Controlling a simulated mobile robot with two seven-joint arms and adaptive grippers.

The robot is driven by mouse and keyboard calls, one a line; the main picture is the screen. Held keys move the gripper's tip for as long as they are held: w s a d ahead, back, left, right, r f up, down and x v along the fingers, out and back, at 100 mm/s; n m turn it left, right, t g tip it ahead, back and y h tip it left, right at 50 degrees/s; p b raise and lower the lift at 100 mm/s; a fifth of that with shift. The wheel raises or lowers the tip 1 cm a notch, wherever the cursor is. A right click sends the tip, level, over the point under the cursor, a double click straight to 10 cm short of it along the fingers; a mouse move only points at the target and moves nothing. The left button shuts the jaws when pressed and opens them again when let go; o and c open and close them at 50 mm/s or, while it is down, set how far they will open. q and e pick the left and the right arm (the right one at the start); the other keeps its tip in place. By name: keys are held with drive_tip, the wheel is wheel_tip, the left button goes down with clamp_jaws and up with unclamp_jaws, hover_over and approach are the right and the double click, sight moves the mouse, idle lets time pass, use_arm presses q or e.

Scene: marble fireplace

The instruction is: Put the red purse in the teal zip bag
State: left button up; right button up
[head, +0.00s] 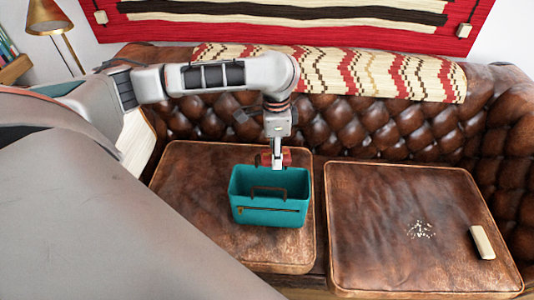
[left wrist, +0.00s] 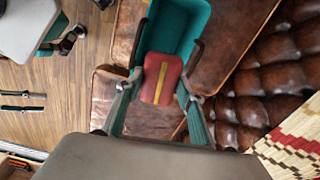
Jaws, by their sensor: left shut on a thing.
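The teal zip bag (head: 270,217) stands upright and open on the left seat cushion, with a brown handle and a zip on its front. It also shows in the left wrist view (left wrist: 185,28). My left gripper (head: 277,161) is shut on the red purse (head: 286,157), just above the far rim of the bag. In the left wrist view the purse (left wrist: 150,89), with a yellow stripe, sits between the two fingers and overlaps the bag's opening. Whether it touches the bag cannot be told. My right gripper is not in view.
The right cushion (head: 390,240) carries white crumbs (head: 421,230) and a cream block (head: 482,242). The tufted sofa back (head: 370,140) rises behind, draped with a patterned blanket (head: 400,78). A lamp (head: 48,18) stands at the far left.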

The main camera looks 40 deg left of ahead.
sight(270, 193)
use_arm(q)
drive_tip(key=shift+s+a+f+m, duration=0.15)
drive_tip(key=shift+a+f+m, duration=0.45)
drive_tip(key=shift+m, duration=0.1)
drive_tip(key=f+b, duration=0.3)
drive_tip(key=f, duration=0.5)
drive_tip(key=f+b, duration=0.3)
drive_tip(key=f, duration=0.5)
drive_tip(key=f+b, duration=0.3)
drive_tip(key=f, duration=0.5)
drive_tip(key=shift+s+a+b, duration=0.15)
drive_tip(key=shift+s+b, duration=0.1)
drive_tip(key=shift+b, duration=0.1)
drive_tip(key=shift+w+f, duration=0.15)
drive_tip(key=shift+f, duration=0.1)
wheel_tip(270, 193, down, 4)
drive_tip(key=shift+f+b, duration=0.15)
drive_tip(key=shift+b, duration=1.05)
drive_tip(key=shift+r, duration=0.2)
drive_tip(key=shift+c, duration=0.5)
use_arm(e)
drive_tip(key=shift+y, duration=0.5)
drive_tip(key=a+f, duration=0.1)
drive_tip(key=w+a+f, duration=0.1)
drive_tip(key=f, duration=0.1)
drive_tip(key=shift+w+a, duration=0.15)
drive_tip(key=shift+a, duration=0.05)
